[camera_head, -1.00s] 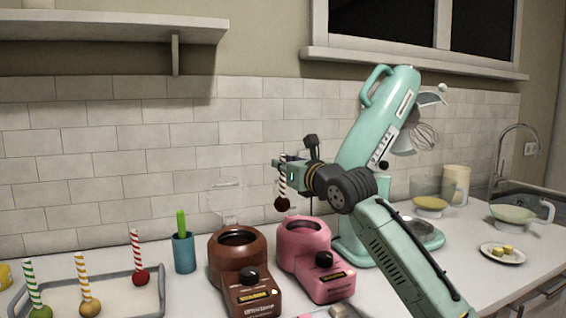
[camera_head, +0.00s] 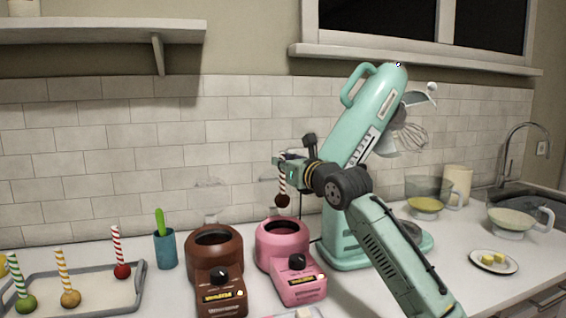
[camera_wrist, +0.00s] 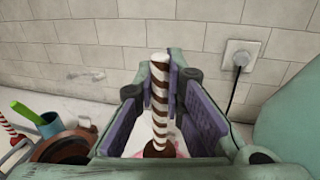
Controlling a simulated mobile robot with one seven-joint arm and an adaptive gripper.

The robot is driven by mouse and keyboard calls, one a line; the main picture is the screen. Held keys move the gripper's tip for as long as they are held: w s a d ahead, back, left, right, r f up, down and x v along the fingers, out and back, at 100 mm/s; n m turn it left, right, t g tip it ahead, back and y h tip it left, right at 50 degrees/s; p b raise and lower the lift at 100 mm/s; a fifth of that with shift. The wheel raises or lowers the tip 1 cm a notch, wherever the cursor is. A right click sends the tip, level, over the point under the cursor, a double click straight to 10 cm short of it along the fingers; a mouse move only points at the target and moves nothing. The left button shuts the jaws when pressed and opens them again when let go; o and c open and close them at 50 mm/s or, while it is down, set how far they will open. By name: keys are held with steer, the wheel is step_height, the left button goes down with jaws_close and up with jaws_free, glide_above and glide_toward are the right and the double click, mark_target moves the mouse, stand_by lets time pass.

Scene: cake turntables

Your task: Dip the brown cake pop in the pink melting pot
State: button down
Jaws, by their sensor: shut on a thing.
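The brown cake pop (camera_head: 282,200) hangs ball down on its brown-and-white striped stick. My gripper (camera_head: 283,160) is shut on the stick and holds the pop upright in the air. In the wrist view the striped stick (camera_wrist: 159,95) stands between the purple finger pads of my gripper (camera_wrist: 172,115). The pink melting pot (camera_head: 283,238) stands on the counter below, and the ball shows just above its round opening. In the wrist view a little pink shows behind the ball, mostly hidden. I cannot tell whether the ball is exactly centred over the opening.
A brown melting pot (camera_head: 215,245) stands left of the pink one. A blue cup (camera_head: 165,250) and a grey tray (camera_head: 140,285) with red, orange and green cake pops are further left. A teal stand mixer (camera_head: 345,240) stands close on the right. A plate (camera_head: 493,268) lies far right.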

steer(key=b, duration=0.5)
glide_above(282, 207)
steer(key=w, duration=0.2)
step_height(282, 207, down, 5)
steer(key=shift+s+f, duration=0.1)
steer(key=shift+s, duration=0.05)
steer(key=shift+f+b, duration=1.5)
steer(key=shift+f, duration=1.9)
steer(key=shift+f+b, duration=0.35)
steer(key=shift+f, duration=0.1)
steer(key=shift+r, duration=0.15)
